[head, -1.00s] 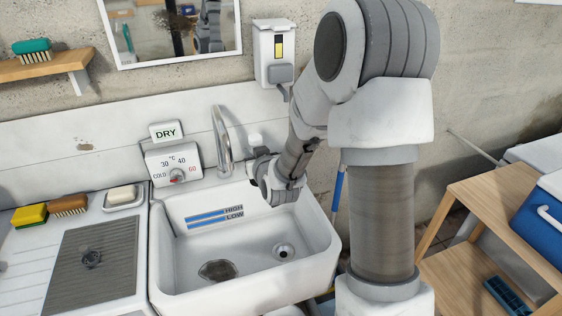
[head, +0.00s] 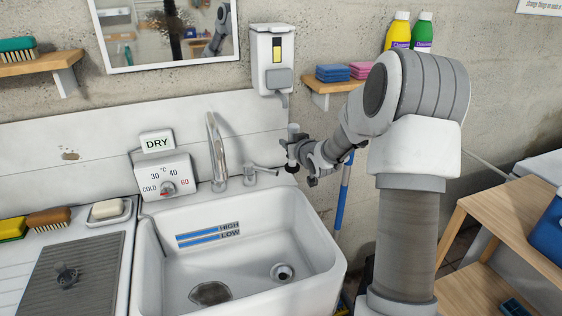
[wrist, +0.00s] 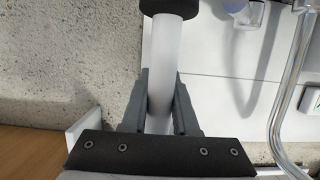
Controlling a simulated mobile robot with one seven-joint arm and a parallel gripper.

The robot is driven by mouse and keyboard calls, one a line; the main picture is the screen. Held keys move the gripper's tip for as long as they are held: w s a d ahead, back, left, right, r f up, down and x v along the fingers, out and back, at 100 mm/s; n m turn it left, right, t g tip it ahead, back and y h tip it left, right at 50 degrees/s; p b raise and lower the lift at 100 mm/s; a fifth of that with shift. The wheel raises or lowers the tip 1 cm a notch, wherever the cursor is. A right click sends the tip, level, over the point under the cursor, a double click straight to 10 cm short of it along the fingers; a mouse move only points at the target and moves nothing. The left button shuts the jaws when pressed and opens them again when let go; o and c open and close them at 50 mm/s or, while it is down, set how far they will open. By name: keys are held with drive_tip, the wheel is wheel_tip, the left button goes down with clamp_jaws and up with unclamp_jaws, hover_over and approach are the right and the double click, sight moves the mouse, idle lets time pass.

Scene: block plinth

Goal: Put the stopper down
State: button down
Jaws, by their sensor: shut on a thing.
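The stopper, a pale tube (head: 293,131) with a dark end (wrist: 168,8), is in my gripper (head: 292,160). I take this tube for the stopper by its shape. In the wrist view, both dark fingers (wrist: 160,105) press on the tube's sides. The head view shows it roughly upright, its dark end low. My gripper is at the sink's back right corner, right of the tap, and appears raised above the rim. The white sink (head: 322,238) has a round drain (head: 282,271) at its right, with nothing of mine over it.
The tap (head: 217,150) and its lever (head: 262,172) stand left of my gripper. A soap dispenser (head: 272,60) hangs above. A shelf (head: 325,87) with sponges is at upper right. A dark knobbed piece (head: 66,275) stands on the grey drainboard mat (head: 100,262).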

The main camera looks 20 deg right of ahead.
drive_tip(key=w+f, duration=0.1)
drive_tip(key=w, duration=0.1)
drive_tip(key=w+a+f, duration=0.1)
drive_tip(key=w, duration=0.1)
drive_tip(key=shift+a+f, duration=0.1)
drive_tip(key=shift+f, duration=0.2)
drive_tip(key=shift+f+b, duration=0.4)
drive_tip(key=shift+f, duration=1.5)
drive_tip(key=shift+f+b, duration=0.4)
drive_tip(key=shift+b, duration=0.1)
drive_tip(key=c, duration=0.7)
unclamp_jaws()
